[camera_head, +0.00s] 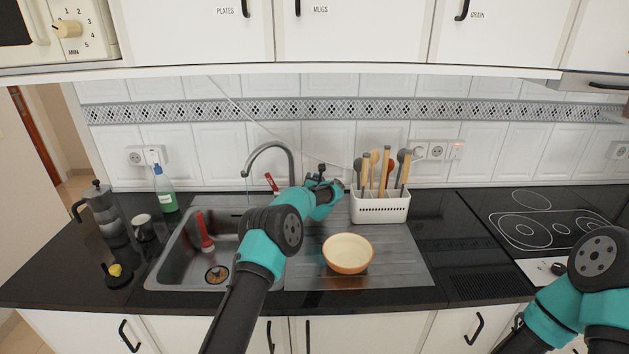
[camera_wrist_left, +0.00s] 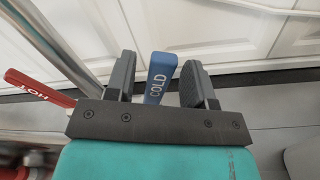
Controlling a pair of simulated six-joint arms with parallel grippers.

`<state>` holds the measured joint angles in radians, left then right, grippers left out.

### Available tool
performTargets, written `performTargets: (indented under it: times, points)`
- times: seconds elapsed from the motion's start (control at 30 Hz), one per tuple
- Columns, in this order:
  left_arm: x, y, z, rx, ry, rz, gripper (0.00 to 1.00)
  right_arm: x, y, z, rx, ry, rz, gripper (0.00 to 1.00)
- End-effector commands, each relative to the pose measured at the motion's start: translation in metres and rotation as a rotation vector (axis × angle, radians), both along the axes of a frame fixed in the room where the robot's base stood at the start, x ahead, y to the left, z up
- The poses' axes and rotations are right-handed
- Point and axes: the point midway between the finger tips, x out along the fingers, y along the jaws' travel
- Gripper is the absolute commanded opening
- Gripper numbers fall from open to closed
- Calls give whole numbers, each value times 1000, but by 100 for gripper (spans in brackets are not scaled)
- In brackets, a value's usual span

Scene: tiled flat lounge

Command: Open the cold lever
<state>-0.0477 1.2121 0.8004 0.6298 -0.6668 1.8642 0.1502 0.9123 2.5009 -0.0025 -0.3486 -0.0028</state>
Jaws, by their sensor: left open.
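The blue lever marked COLD (camera_wrist_left: 159,78) stands between the two fingers of my left gripper (camera_wrist_left: 160,80) in the left wrist view. In the head view my left gripper (camera_head: 325,180) is behind the sink, right of the curved metal tap (camera_head: 270,147), and largely hides the cold lever. The red lever marked HOT (camera_wrist_left: 38,86) lies left of the gripper; it also shows in the head view (camera_head: 271,181). My right gripper is out of view.
A white utensil holder (camera_head: 380,208) stands just right of my left gripper. A bowl (camera_head: 347,253) sits on the drainboard. The sink basin (camera_head: 185,265) holds a red-handled item (camera_head: 204,232). A spray bottle (camera_head: 164,190) and moka pot (camera_head: 103,212) stand left.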

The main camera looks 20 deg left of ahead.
Motion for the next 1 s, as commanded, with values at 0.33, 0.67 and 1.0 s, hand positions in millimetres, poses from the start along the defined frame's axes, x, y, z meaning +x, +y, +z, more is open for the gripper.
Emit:
performTargets:
  times: [0.33,0.67,1.0]
  points:
    - [6,2,0,0,0,-1,49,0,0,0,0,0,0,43]
    - [6,2,0,0,-1,0,31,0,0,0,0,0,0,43]
    - [6,2,0,0,-1,0,0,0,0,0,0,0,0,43]
